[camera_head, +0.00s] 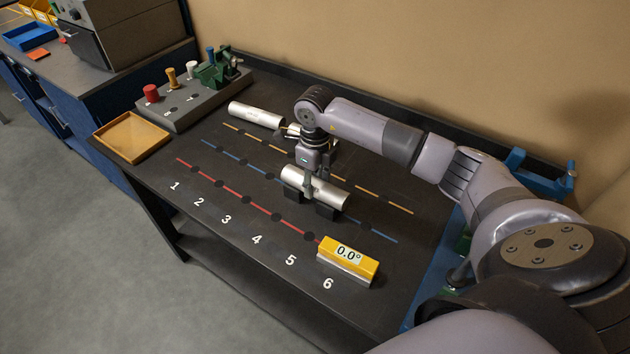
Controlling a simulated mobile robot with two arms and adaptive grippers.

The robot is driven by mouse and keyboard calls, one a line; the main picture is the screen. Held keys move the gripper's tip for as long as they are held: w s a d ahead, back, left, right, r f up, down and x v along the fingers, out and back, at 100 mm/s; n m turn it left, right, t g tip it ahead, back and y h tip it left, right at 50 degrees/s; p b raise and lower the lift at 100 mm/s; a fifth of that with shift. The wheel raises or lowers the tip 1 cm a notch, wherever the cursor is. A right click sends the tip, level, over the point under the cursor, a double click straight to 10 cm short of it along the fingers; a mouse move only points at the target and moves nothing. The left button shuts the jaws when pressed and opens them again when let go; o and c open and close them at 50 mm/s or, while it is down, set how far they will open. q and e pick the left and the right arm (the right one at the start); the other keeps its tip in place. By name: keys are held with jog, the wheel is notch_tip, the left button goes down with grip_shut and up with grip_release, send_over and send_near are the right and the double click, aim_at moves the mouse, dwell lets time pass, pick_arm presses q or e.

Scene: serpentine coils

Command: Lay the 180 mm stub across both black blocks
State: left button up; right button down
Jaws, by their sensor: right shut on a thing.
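A short silver tube, the stub (330,193), lies lengthwise over two black blocks (326,211), one under each end. I cannot tell whether it rests on them or hangs just above. My right gripper (309,188) comes down from above and is shut on the stub near its middle. My left gripper is not in view.
Another silver tube (256,115) lies behind, partly hidden by my arm. A yellow level reading 0.0° (348,258) sits at the front right. A tool rack (185,103) and a wooden tray (131,138) stand at left.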

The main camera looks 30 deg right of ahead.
jog(key=shift+r, duration=0.1)
jog(key=c, duration=0.9)
grip_release()
